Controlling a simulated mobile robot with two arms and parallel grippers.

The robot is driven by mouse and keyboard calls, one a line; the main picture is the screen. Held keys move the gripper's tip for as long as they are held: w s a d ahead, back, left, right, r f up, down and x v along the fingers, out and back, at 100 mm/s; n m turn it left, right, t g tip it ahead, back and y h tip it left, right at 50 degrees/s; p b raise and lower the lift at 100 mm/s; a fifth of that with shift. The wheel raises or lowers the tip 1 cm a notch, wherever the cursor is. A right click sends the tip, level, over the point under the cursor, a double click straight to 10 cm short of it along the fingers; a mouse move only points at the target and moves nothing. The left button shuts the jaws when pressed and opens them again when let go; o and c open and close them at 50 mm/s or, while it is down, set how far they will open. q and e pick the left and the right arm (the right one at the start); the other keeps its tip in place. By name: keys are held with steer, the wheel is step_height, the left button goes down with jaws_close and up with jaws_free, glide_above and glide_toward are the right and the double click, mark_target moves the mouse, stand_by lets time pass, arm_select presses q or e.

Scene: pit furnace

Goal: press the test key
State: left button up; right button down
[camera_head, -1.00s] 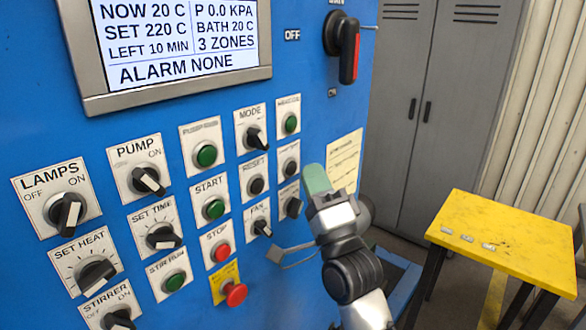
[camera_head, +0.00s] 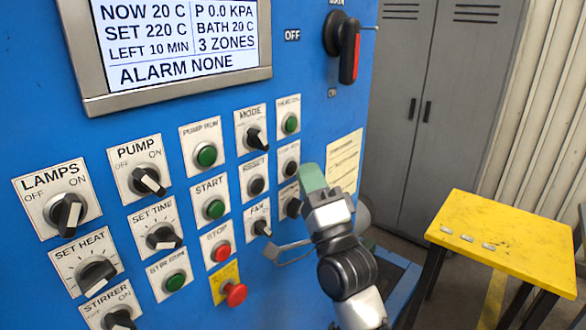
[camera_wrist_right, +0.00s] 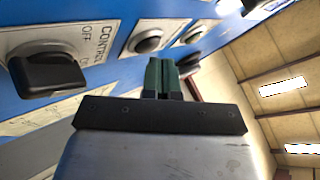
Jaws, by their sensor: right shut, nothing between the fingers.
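The blue control panel (camera_head: 120,235) fills the left of the head view. No label reading "test" is legible. A black push button (camera_head: 291,168) sits under the green-lamp plate at the right of the panel, its label too small to read; a black button also shows in the wrist view (camera_wrist_right: 147,42). Another black button (camera_head: 256,186) is marked RESET. My right gripper (camera_head: 312,178) is shut and empty, its green fingertips just right of the unlabelled button. In the wrist view its fingers (camera_wrist_right: 161,76) point toward the panel; contact cannot be told. My left gripper is not in view.
A black knob (camera_wrist_right: 48,73) marked CONTROL is close to the fingers in the wrist view. A red button (camera_head: 235,294) sits low on the panel. A yellow table (camera_head: 510,230) stands right, before grey lockers (camera_head: 430,100).

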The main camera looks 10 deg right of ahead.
steer(key=shift+w+a, duration=0.2)
steer(key=shift+w, duration=0.1)
stand_by(0.5)
steer(key=shift+s+d, duration=0.1)
stand_by(0.3)
steer(key=shift+s+d, duration=0.4)
steer(key=shift+s, duration=0.15)
steer(key=s+d, duration=0.1)
steer(key=s, duration=0.1)
steer(key=s+d+p, duration=0.1)
steer(key=s+d, duration=0.1)
stand_by(0.3)
stand_by(0.4)
